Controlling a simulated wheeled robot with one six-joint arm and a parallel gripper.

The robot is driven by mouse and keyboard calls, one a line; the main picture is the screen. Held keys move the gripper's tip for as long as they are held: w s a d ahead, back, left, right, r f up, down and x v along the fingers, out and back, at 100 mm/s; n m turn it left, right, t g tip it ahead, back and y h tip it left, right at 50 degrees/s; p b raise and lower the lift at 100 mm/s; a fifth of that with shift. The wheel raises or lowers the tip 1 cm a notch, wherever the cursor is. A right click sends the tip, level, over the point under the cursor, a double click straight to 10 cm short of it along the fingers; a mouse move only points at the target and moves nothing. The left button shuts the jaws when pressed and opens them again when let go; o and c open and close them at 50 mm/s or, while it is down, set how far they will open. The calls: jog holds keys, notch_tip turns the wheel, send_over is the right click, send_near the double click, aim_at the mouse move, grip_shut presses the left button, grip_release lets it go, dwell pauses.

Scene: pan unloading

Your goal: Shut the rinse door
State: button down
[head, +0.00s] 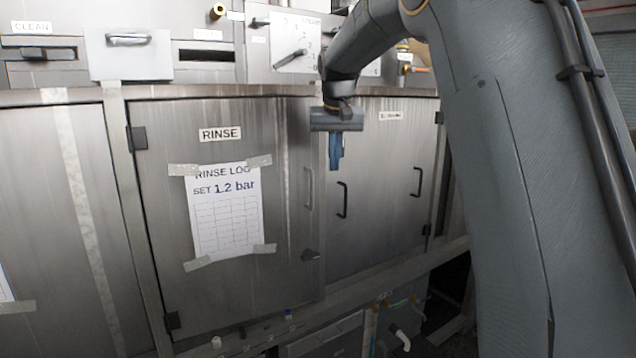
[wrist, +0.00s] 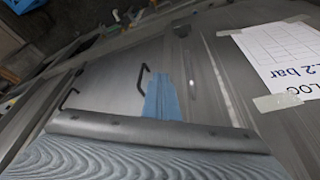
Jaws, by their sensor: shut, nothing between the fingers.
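The rinse door (head: 160,230) is a steel panel with a RINSE label and a taped log sheet (head: 224,212). It looks flush or nearly flush with its frame; a small gap is hard to tell. My gripper (head: 335,165) is shut and empty, pointing down in front of the cabinet face, just right of the door's right edge. In the wrist view, its blue fingers (wrist: 162,100) point toward the neighbouring doors, and the log sheet (wrist: 285,55) shows at right.
Drawers and panels with knobs (head: 290,60) line the top. Pipes and small fittings (head: 395,335) sit low in front. My arm covers the right side.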

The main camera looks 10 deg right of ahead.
jog(key=b+v, duration=0.1)
jog(key=v, duration=0.4)
jog(key=w+d+f+n+t, duration=0.1)
jog(key=w+f+t, duration=0.15)
jog(key=f, duration=0.35)
jog(key=w+d+f+t, duration=0.1)
jog(key=w+d+f, duration=0.1)
jog(key=w+f, duration=0.3)
jog(key=n+t+y+b, duration=0.2)
jog(key=n+t+y, duration=0.25)
jog(key=t, duration=0.55)
send_near(298, 221)
jog(key=shift+m+y, duration=0.25)
jog(key=p+x, duration=0.5)
jog(key=x, duration=0.1)
jog(key=shift+w, duration=0.25)
